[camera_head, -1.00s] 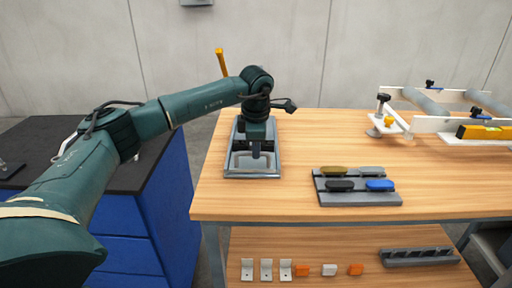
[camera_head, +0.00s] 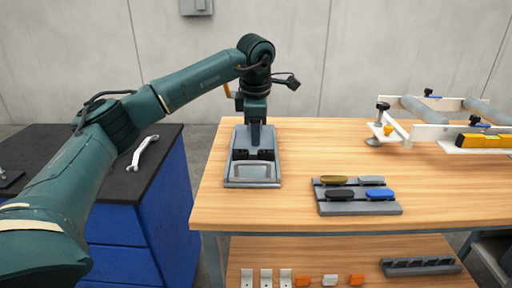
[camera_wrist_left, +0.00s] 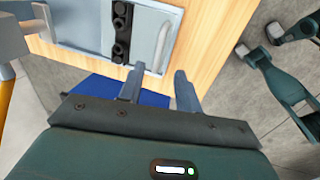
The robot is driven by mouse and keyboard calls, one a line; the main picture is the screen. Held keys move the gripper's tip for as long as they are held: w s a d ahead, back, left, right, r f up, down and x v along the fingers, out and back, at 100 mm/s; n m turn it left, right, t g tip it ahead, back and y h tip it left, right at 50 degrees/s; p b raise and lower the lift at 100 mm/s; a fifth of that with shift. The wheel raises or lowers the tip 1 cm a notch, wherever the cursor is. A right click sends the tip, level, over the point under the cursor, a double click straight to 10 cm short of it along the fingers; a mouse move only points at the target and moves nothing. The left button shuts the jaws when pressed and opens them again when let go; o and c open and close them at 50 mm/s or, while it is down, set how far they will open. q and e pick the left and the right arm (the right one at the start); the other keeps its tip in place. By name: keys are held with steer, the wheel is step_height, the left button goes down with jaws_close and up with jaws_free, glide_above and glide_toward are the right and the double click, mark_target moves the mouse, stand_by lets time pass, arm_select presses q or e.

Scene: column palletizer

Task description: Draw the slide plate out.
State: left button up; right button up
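A grey slide fixture (camera_head: 232,172) lies flat at the left end of the wooden table. Its front part is a lighter framed plate (camera_head: 256,171), with two dark blocks (camera_head: 259,155) just behind it. My left gripper (camera_head: 256,144) points down over the fixture. In the wrist view its two fingers (camera_wrist_left: 159,88) are apart with nothing between them, near the plate's edge.
A grey rack (camera_head: 360,208) with several coloured pieces stands right of the fixture. A white roller frame with a yellow level (camera_head: 480,140) is at the back right. A dark-topped blue cabinet with a white handle-shaped part (camera_head: 143,153) stands left. Bare table lies between.

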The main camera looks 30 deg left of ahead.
arm_select(q)
steer(key=shift+s+d+r, duration=0.15)
steer(key=shift+s+r, duration=0.05)
steer(key=shift+r, duration=0.9)
steer(key=shift+s+d+r, duration=0.1)
steer(key=shift+s+r, duration=0.1)
steer(key=shift+r, duration=0.85)
